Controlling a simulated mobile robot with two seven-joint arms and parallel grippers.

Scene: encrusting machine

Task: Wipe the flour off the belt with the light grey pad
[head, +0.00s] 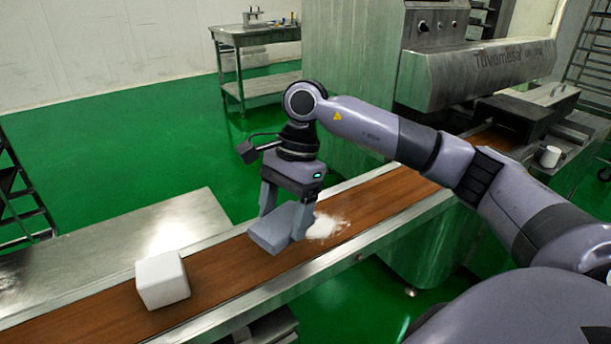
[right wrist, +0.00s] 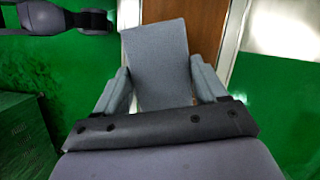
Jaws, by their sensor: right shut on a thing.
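The light grey pad (head: 277,229) is held in my right gripper (head: 285,212) over the brown belt (head: 225,271). The gripper is shut on it; in the right wrist view the pad (right wrist: 157,62) stands between the two fingers (right wrist: 165,88). The pad is at the belt's surface or just above it; I cannot tell whether it touches. A white patch of flour (head: 327,226) lies on the belt just right of the pad. Part of the patch may be hidden behind the gripper. My left gripper is not in view.
A white block (head: 162,280) stands on the belt at the lower left. The metal machine (head: 475,72) rises behind the belt at the right. A small white cup (head: 550,156) stands at the far right. A steel table (head: 257,37) stands at the back.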

